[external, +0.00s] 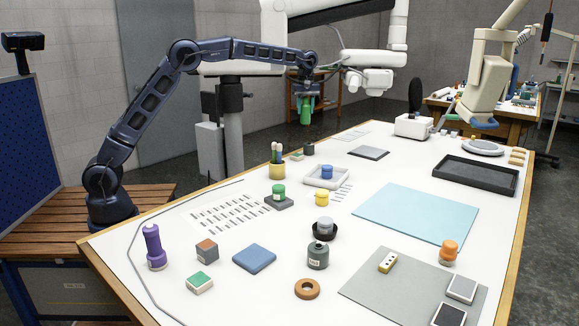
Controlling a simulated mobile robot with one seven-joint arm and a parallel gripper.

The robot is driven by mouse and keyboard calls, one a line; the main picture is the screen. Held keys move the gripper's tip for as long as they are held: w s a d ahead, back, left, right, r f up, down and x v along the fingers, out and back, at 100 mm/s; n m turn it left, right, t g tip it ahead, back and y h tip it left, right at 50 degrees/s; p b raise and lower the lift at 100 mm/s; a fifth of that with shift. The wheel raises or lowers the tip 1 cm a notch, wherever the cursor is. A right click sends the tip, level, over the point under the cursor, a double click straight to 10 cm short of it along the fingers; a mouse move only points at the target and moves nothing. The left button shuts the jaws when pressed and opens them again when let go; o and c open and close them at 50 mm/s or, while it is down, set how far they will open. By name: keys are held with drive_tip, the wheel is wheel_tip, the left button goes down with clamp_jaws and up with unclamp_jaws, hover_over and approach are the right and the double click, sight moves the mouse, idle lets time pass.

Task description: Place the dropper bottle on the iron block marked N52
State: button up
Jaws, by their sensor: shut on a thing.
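My gripper (305,92) hangs at the end of my dark blue arm, high above the far left part of the table. It is shut on a green, narrow, upright thing (305,110), which may be the dropper bottle; it is too small to be sure. The N52 mark cannot be read on any block. A dark grey cylinder (318,257) with a pale label stands near the front middle. A cube with a brown top (206,250) and grey sides stands to its left. A dark flat block (279,203) has a green-topped jar (279,190) on it.
A purple bottle-shaped thing (154,247), blue slab (254,257), brown ring (308,289) and yellow pen cup (277,170) stand on the white table. A light blue mat (415,214) lies right. A black tray (475,175) is at the far right. Another white arm (365,58) extends behind.

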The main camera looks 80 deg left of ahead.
drive_tip(key=s+d+r+m, duration=0.2)
drive_tip(key=s+d+m, duration=0.1)
drive_tip(key=d, duration=1)
drive_tip(key=s+d+r+m, duration=0.1)
drive_tip(key=s+d+m, duration=0.25)
drive_tip(key=d, duration=1.05)
drive_tip(key=s+d+r+m, duration=0.2)
drive_tip(key=s+d+m, duration=0.15)
drive_tip(key=d, duration=0.95)
drive_tip(key=m, duration=1)
hover_over(206, 244)
wheel_tip(206, 244, down, 20)
drive_tip(key=shift+r, duration=0.1)
drive_tip(key=o, duration=1)
